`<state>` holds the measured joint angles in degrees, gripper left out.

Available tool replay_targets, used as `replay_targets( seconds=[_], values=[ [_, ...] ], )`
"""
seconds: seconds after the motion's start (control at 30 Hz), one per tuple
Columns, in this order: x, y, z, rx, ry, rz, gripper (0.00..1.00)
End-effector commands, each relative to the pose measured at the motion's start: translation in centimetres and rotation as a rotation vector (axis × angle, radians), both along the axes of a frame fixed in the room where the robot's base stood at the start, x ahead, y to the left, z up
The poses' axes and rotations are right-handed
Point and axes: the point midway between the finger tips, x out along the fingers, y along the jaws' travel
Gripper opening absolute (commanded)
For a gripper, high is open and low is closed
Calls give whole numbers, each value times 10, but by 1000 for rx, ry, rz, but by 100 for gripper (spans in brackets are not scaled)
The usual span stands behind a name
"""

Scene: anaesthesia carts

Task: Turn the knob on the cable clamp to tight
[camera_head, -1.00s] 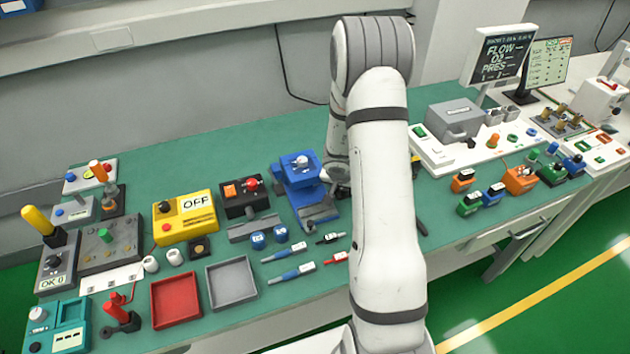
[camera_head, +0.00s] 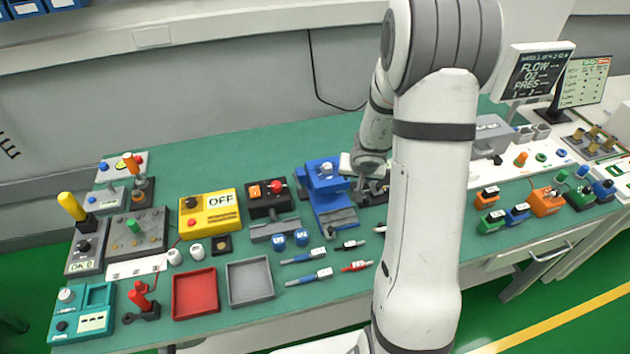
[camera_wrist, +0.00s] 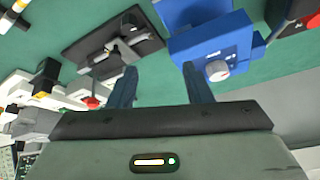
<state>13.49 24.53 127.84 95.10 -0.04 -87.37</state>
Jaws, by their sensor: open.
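A blue device with a white round knob (camera_head: 327,168) on its top stands near the middle of the green bench; its blue body (camera_head: 322,178) is left of my gripper (camera_head: 368,188). In the wrist view the white knob (camera_wrist: 217,70) is just right of the right finger. A black plate (camera_wrist: 85,52) with a grey lever-like clamp (camera_wrist: 122,48) lies beyond the left finger. I cannot tell for certain which of these is the cable clamp. My gripper (camera_wrist: 160,82) is open and empty, with bare bench between its fingers. My arm hides part of the bench.
A black box with orange and red buttons (camera_head: 268,195) and a yellow OFF box (camera_head: 208,210) stand left of the blue device. Pens (camera_head: 305,256) lie in front. A red tray (camera_head: 195,292) and grey tray (camera_head: 250,283) are at the front edge.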

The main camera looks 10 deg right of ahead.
Motion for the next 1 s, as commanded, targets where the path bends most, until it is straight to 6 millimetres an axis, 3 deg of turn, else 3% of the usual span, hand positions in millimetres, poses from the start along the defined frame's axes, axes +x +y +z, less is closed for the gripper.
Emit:
replay_targets(
  seconds=[0.23,0.47,0.67,1.0],
  values=[
    [3,36,35,66,-88,96,45],
    [-7,70,64,127,-131,188,45],
    [-27,97,86,174,-136,269,45],
    [-75,133,109,214,-86,380,45]
  ],
)
